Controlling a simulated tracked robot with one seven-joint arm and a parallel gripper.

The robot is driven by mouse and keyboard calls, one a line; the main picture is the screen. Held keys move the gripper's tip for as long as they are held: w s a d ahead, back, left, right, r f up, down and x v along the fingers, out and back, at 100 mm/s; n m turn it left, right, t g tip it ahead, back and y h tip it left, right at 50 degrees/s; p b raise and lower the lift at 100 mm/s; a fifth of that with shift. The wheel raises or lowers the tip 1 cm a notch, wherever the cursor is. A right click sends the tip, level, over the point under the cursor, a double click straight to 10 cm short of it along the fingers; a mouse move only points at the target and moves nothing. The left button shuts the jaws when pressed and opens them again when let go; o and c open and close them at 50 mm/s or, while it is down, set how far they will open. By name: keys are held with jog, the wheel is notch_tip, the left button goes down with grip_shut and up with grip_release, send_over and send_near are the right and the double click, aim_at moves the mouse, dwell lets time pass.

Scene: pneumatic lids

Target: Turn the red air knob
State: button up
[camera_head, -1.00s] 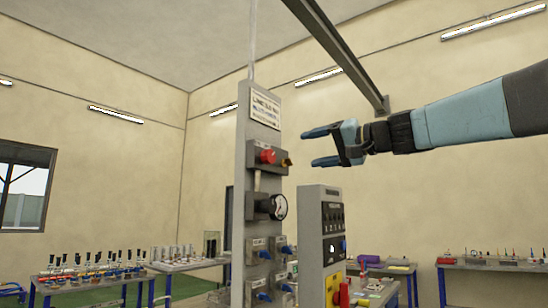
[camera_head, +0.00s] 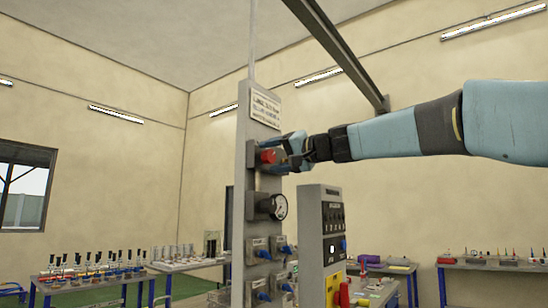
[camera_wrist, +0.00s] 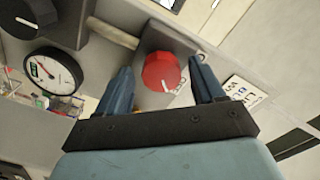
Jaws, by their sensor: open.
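The red air knob (camera_head: 268,156) sits on a dark block high on the grey upright panel (camera_head: 238,190). In the wrist view the red knob (camera_wrist: 161,72) is round with a white pointer line. My gripper (camera_head: 276,155) is at the knob, with its fingers pointing at the panel. In the wrist view my gripper (camera_wrist: 161,80) is open, one blue finger to each side of the knob. A gap shows between the knob and each finger there, so I see no contact. The block beside the knob is partly hidden by my fingers.
A pressure gauge (camera_head: 279,207) is just below the knob; it also shows in the wrist view (camera_wrist: 52,73). Several blue-handled valves (camera_head: 262,254) are lower on the panel. A grey control box (camera_head: 322,235) stands to the right. A sign (camera_head: 265,109) is above.

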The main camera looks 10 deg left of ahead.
jog(key=shift+c, duration=0.2)
jog(key=c, duration=1)
jog(key=shift+f+m, duration=0.1)
jog(key=shift+m, duration=0.3)
jog(key=o, duration=1)
jog(key=shift+o, duration=0.2)
jog(key=v, duration=1.3)
jog(key=shift+d, duration=0.35)
jog(key=shift+s, duration=0.15)
